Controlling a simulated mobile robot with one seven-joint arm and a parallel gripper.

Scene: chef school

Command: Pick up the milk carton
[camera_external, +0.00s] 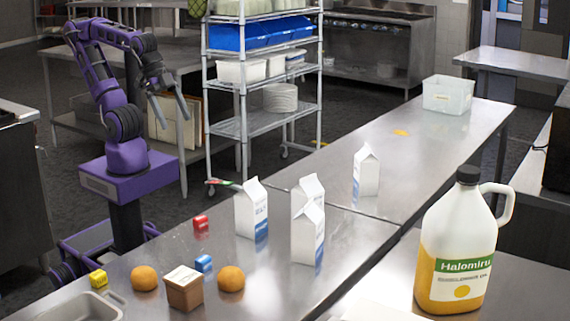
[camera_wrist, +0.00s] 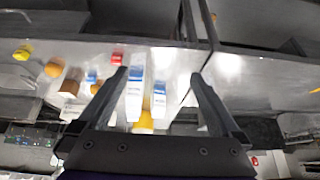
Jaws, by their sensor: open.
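Several white milk cartons with blue bases stand upright on the steel counter. One (camera_external: 251,212) is nearest my arm, two overlap beside it, the front one (camera_external: 308,235) partly hiding the rear one (camera_external: 308,188), and another (camera_external: 366,172) stands farther back. My gripper (camera_external: 172,118) is raised at the left, above and apart from the cartons, open and empty. In the wrist view, two cartons (camera_wrist: 134,95) (camera_wrist: 159,106) show between the spread fingers of my gripper (camera_wrist: 158,76), well beyond them. I cannot tell which carton is meant.
A large jug (camera_external: 458,245) stands front right. A clear bin (camera_external: 448,95) sits at the far end.

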